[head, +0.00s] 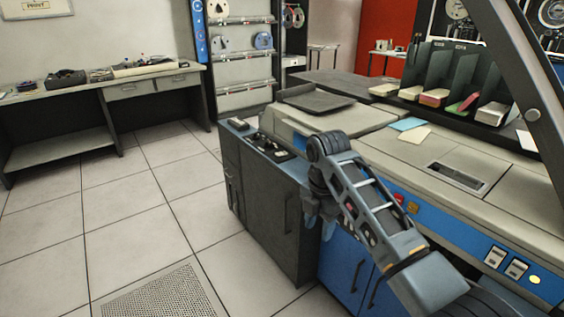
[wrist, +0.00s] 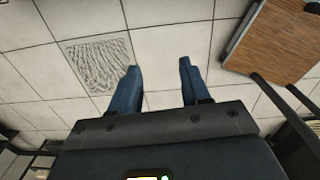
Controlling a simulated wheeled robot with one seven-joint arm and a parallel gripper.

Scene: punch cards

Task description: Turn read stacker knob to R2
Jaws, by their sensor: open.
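The card machine (head: 480,218) has a cream top and blue front and stands at the right in the head view. I cannot make out a read stacker knob or an R2 mark; my arm covers part of the machine's front. My gripper (wrist: 159,68) is open and empty in the wrist view, its two blue fingers well apart over floor tiles. In the head view it hangs below the arm's bend (head: 319,218), in front of the dark cabinet and blue panel, and its fingertips are hard to make out.
A dark cabinet (head: 268,210) with small controls on top adjoins the machine. Card stacks (head: 434,97) sit in slots at the back. A grey desk (head: 95,90) stands at the left. Tiled floor between is clear. A wooden-topped surface (wrist: 272,42) shows in the wrist view.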

